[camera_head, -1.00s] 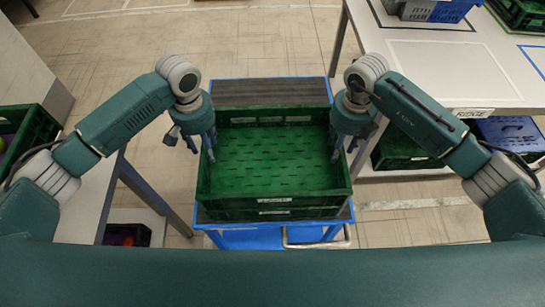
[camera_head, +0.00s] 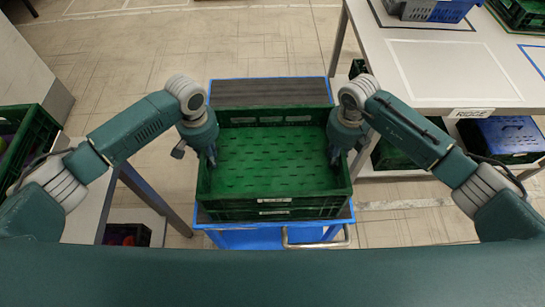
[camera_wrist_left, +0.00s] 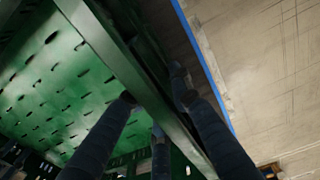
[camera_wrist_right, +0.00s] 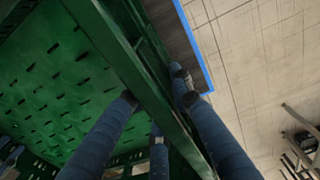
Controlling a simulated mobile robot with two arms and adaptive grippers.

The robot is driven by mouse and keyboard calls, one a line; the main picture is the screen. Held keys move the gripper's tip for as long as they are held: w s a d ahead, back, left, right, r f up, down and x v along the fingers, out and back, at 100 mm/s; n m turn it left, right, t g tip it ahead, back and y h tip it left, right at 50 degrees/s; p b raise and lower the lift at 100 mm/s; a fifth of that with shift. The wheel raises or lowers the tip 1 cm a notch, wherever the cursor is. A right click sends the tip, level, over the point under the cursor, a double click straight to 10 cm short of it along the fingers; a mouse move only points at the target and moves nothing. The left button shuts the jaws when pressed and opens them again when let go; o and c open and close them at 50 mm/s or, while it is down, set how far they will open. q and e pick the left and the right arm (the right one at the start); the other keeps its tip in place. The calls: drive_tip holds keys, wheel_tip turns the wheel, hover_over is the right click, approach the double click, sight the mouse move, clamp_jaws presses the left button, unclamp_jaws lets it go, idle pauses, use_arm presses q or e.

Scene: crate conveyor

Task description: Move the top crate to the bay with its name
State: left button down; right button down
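The top green crate (camera_head: 272,202) is empty and sits on another green crate (camera_head: 300,214) on a blue cart. Its front label is too small to read. My left gripper (camera_head: 212,160) is at its left wall and my right gripper (camera_head: 334,158) at its right wall. In the left wrist view, the fingers (camera_wrist_left: 154,88) straddle the crate rim (camera_wrist_left: 115,60). In the right wrist view, the fingers (camera_wrist_right: 156,92) also straddle the rim (camera_wrist_right: 110,45). Whether they press on the walls is unclear. A sign reading RIDGE (camera_head: 472,113) hangs on the right table.
The right table (camera_head: 440,72) has an empty outlined bay, with a grey and blue crate (camera_head: 430,10) and a green crate (camera_head: 520,14) further back. Crates stand beneath it. At left are a green crate (camera_head: 30,140) and a table (camera_head: 90,215). Floor beyond the cart is clear.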

use_arm(q)
drive_tip(key=shift+r, duration=0.1)
use_arm(e)
drive_tip(key=shift+r, duration=0.1)
